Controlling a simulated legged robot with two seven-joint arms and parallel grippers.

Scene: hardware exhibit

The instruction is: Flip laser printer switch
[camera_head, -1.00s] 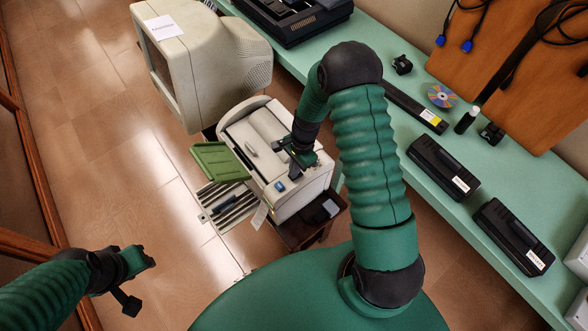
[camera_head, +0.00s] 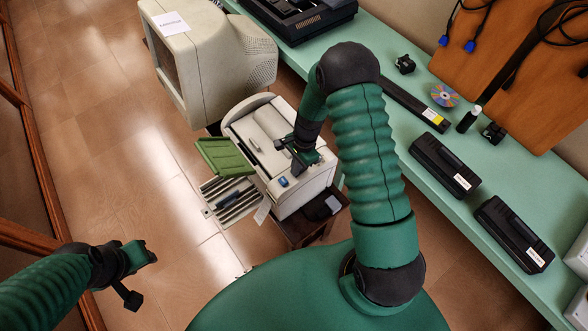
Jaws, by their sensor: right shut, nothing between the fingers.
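The laser printer (camera_head: 312,190) is a cream box on a small dark stand, with a green flap open at its left side. A small blue part (camera_head: 283,182), possibly the switch, shows on its near edge; its exact form is too small to tell. My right gripper (camera_head: 289,154) is shut and empty, over the printer's top and a little beyond the blue part. I cannot tell whether it touches the printer. My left gripper (camera_head: 143,274) is open and empty over the floor at the lower left.
A beige CRT monitor (camera_head: 205,60) stands just behind the printer. A long green table (camera_head: 400,150) on the right holds black cartridges (camera_head: 445,165), a disc (camera_head: 444,95) and a black machine (camera_head: 300,15). A slatted tray (camera_head: 228,203) lies left of the printer. Floor at the left is clear.

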